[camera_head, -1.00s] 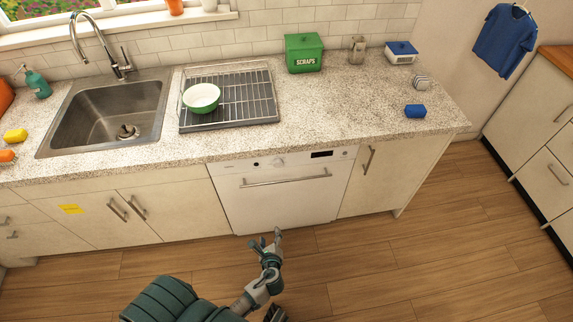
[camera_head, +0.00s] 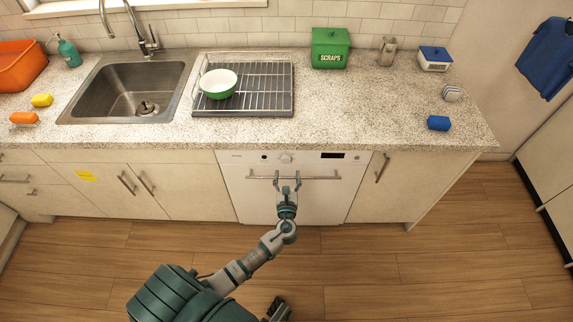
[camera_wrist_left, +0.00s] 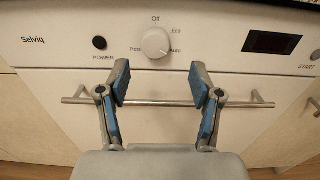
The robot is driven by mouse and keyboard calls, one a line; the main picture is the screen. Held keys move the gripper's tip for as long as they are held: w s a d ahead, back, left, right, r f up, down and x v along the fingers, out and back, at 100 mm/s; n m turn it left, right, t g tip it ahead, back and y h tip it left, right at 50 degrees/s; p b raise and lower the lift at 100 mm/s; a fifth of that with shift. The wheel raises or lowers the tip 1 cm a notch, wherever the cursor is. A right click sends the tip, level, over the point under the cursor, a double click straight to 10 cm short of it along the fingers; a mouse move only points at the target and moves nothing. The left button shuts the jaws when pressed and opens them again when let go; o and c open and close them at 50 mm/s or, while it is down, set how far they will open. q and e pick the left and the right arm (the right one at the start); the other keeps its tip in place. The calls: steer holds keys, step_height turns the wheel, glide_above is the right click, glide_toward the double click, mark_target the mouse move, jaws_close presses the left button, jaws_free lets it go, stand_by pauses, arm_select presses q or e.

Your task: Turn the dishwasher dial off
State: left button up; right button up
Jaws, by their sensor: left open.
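The white dishwasher (camera_head: 290,195) is built in under the counter, with a control strip along its top. Its round white dial (camera_head: 286,158) is in the strip's middle; in the left wrist view the dial (camera_wrist_left: 155,43) has Off printed above it and Eco and Auto to its right. I cannot tell clearly which mark it points to. My left gripper (camera_head: 287,180) is open in front of the door, just below the dial. In the left wrist view its two fingers (camera_wrist_left: 160,88) stand apart, below and either side of the dial, with nothing between them.
The door's bar handle (camera_wrist_left: 165,102) runs across behind the fingers. A black power button (camera_wrist_left: 99,43) is left of the dial and a dark display (camera_wrist_left: 272,42) right of it. The speckled counter (camera_head: 350,110) overhangs above. Wooden floor (camera_head: 420,270) is clear.

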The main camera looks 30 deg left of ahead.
mark_target(284, 162)
arm_select(q)
steer(key=x, duration=0.3)
steer(key=shift+w+d+r, duration=0.1)
steer(key=shift+w+d, duration=0.05)
steer(key=shift+d, duration=0.05)
steer(key=a, duration=0.1)
steer(key=w+a, duration=0.1)
steer(key=a, duration=0.1)
steer(key=shift+w+a+f, duration=0.15)
steer(key=shift+w+f, duration=0.15)
steer(key=shift+w, duration=0.1)
steer(key=shift+a, duration=0.15)
steer(key=shift+d+r, duration=0.15)
steer(key=shift+d, duration=0.55)
steer(key=c, duration=0.7)
steer(key=shift+d, duration=0.2)
steer(key=c, duration=0.4)
steer(key=shift+c, duration=0.2)
steer(key=shift+s+a, duration=0.1)
steer(key=shift+a, duration=0.3)
steer(key=shift+d, duration=0.15)
arm_select(e)
step_height(284, 162, up, 2)
steer(key=shift+r, duration=0.1)
